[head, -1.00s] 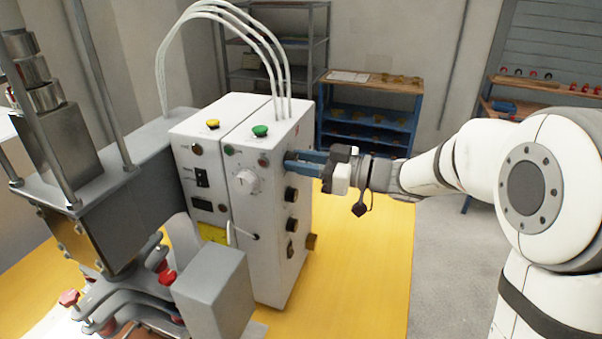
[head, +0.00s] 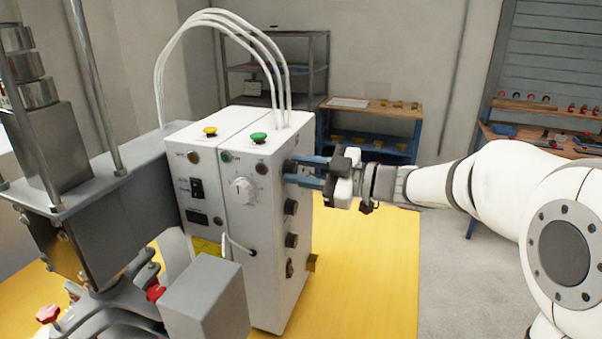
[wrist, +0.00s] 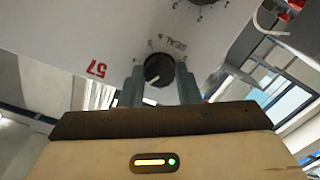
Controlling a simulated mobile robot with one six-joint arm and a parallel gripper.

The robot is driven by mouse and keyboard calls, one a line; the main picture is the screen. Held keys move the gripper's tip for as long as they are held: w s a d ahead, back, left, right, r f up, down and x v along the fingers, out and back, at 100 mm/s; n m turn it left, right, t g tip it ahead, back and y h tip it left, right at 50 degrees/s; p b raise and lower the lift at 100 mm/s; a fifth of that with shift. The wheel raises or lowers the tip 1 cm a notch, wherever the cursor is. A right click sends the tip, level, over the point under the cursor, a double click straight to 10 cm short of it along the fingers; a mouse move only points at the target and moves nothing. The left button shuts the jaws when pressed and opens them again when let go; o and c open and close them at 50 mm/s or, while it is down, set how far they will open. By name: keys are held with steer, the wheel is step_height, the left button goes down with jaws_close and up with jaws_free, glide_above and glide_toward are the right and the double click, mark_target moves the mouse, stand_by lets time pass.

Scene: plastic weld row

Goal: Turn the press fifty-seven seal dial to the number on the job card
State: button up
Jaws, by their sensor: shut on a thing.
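The white press box (head: 262,285) stands on the yellow table. In the wrist view a red 57 (wrist: 96,67) appears upside down on its panel. The seal dial (wrist: 158,70) is a round black knob with a white pointer line toward the lower left, beside lettering that reads SEAL. My gripper (wrist: 159,68) has one grey finger on each side of this knob and is shut on it. In the head view my gripper (head: 288,172) reaches in from the right at the box's upper right side. I cannot identify a job card.
Several more black knobs (head: 291,240) run down the box side below my gripper. A white knob (head: 242,190) and a bent white lever (head: 238,246) are on the front. White hoses (head: 270,62) arch above. The yellow table (head: 365,265) is clear at right.

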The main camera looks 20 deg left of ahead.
steer(key=o, duration=1)
steer(key=shift+c, duration=0.2)
steer(key=d+b, duration=0.1)
steer(key=d, duration=0.7)
steer(key=shift+s, duration=0.3)
